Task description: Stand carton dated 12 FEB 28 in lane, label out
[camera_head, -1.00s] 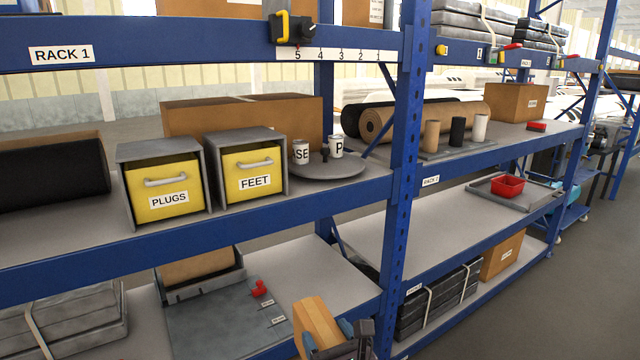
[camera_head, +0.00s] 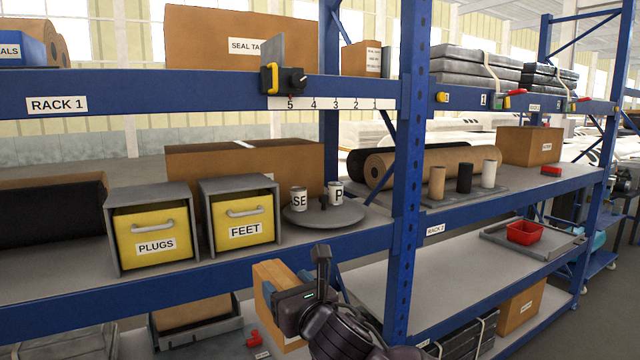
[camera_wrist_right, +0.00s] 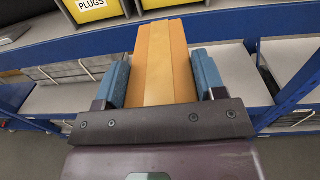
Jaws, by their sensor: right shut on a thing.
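A tan carton (camera_head: 268,288) with a lighter band is in my right gripper (camera_head: 292,290), in front of the rack below the middle shelf's edge. In the right wrist view the carton (camera_wrist_right: 167,62) sits between the blue finger pads of the gripper (camera_wrist_right: 163,80), which is shut on it. No date can be read on the faces that show. On the top shelf a smaller carton (camera_head: 361,60) with a small printed label stands above the number strip (camera_head: 335,104), marked 5 to 1. A grey upright plate (camera_head: 274,52) stands left of it. My left gripper is not in view.
A large SEAL TAPE box (camera_head: 215,40) stands behind the plate. A yellow-and-black clamp (camera_head: 284,79) sits on the top beam. The PLUGS bin (camera_head: 152,240), FEET bin (camera_head: 243,222) and a round turntable (camera_head: 323,216) with cups fill the middle shelf. A blue post (camera_head: 408,180) stands right of these.

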